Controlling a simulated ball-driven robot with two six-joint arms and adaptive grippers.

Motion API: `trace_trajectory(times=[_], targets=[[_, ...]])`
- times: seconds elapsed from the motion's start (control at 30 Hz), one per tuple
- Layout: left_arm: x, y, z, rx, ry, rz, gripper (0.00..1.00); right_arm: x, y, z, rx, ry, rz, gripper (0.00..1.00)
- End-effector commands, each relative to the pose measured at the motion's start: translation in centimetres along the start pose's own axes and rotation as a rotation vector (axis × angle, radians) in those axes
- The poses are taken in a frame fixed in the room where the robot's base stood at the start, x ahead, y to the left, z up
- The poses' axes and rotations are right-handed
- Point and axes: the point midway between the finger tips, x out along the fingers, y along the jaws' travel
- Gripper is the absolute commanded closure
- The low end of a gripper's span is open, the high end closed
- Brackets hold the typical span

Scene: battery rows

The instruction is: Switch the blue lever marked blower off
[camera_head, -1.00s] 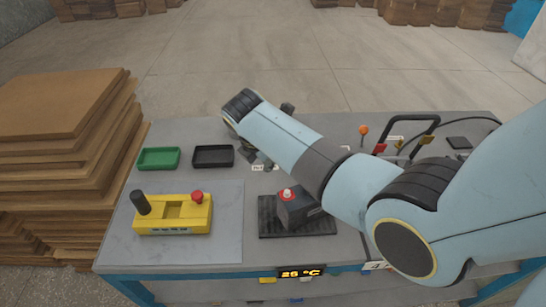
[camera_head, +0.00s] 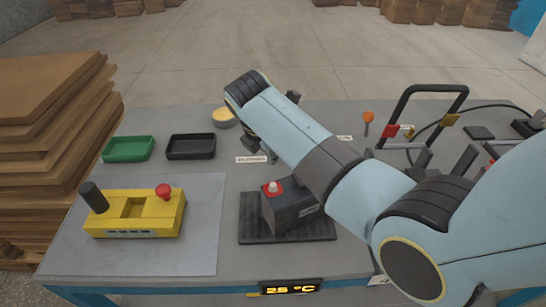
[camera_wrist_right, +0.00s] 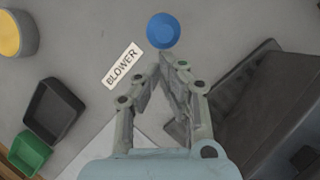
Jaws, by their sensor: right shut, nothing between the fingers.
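The blue lever shows in the right wrist view as a round blue knob (camera_wrist_right: 163,30), seen from above. Its white BLOWER label (camera_wrist_right: 122,65) lies beside it on the grey table. My right gripper (camera_wrist_right: 168,66) is shut and empty, its fingertips just short of the knob in that picture; I cannot tell whether they touch it or how high they are. In the head view my right arm hides the lever and most of the right gripper (camera_head: 262,152); a white label (camera_head: 251,159) shows beside it. My left gripper is not in view.
A dark box with a red-and-white button (camera_head: 272,188) stands close by on a black mat (camera_head: 262,232). Green (camera_head: 128,148) and black (camera_head: 190,147) trays, a yellow-topped button (camera_head: 223,117) and a yellow control box (camera_head: 135,213) lie left. A black-handled frame (camera_head: 408,100) stands right.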

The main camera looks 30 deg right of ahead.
Motion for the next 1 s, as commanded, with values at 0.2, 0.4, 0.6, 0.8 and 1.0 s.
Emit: trace_trajectory(times=[0.2, 0.4, 0.6, 0.8, 1.0], targets=[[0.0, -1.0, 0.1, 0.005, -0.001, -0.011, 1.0, -0.1, 0.0, 0.0, -0.001, 0.001, 0.0, 1.0], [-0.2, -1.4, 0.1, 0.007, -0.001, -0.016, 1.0, -0.1, 0.1, 0.1, -0.001, 0.004, -0.004, 1.0], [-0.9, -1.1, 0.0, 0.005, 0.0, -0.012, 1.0, -0.3, 0.4, 0.5, -0.009, 0.033, -0.034, 1.0], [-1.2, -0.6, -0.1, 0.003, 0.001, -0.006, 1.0, -0.3, 0.5, 0.6, -0.013, 0.053, -0.052, 1.0], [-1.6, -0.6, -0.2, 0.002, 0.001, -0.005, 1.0, -0.3, 0.7, 0.8, -0.018, 0.077, -0.076, 1.0]])
